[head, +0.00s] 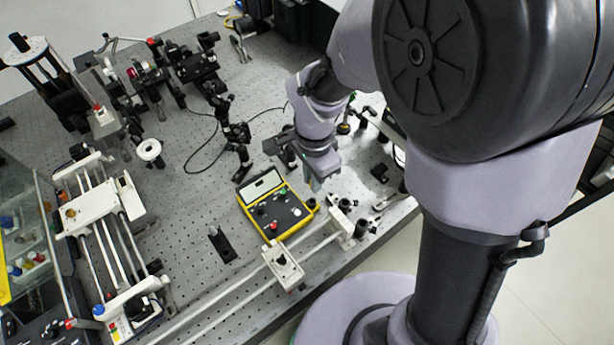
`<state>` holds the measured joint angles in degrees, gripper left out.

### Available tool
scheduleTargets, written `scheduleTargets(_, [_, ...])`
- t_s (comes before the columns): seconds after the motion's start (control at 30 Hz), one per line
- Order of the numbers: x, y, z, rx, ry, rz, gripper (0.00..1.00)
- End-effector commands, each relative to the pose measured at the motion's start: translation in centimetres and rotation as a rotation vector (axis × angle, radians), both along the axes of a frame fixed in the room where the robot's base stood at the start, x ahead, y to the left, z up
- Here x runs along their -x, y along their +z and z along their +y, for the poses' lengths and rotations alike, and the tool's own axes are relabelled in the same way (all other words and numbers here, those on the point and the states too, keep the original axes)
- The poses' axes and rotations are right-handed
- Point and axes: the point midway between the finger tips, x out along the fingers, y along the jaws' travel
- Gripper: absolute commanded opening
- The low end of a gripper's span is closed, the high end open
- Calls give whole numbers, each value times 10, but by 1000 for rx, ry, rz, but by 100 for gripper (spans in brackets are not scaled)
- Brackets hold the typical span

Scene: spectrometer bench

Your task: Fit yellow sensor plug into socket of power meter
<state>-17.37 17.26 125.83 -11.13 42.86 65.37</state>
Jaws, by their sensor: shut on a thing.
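The power meter (268,212) is a yellow-edged case with a dark panel, coloured terminals and a pale display. It lies on the perforated bench at picture centre. My gripper (317,184) points down just right of the meter's upper right side, seemingly above it and apart from it. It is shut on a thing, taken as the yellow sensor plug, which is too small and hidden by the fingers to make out. A small yellow spot shows below the fingers at the meter's right corner; I cannot tell whether it is plug or case. The meter's socket cannot be told from its other terminals.
A black optical post mount (237,140) with a looping black cable (190,160) stands behind the meter. A white rail with a carriage (284,266) runs in front. A small black plate (221,244) lies left of the meter. Bare bench (190,225) lies further left.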

Motion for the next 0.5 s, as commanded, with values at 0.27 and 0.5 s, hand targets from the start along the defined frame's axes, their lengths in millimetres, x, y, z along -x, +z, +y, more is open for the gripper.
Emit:
scheduleTargets(0.27, [0, -4, 0, 0, 1, 0, 0])
scheduleTargets(0.5, [0, -30, 0, 0, 2, 0, 0])
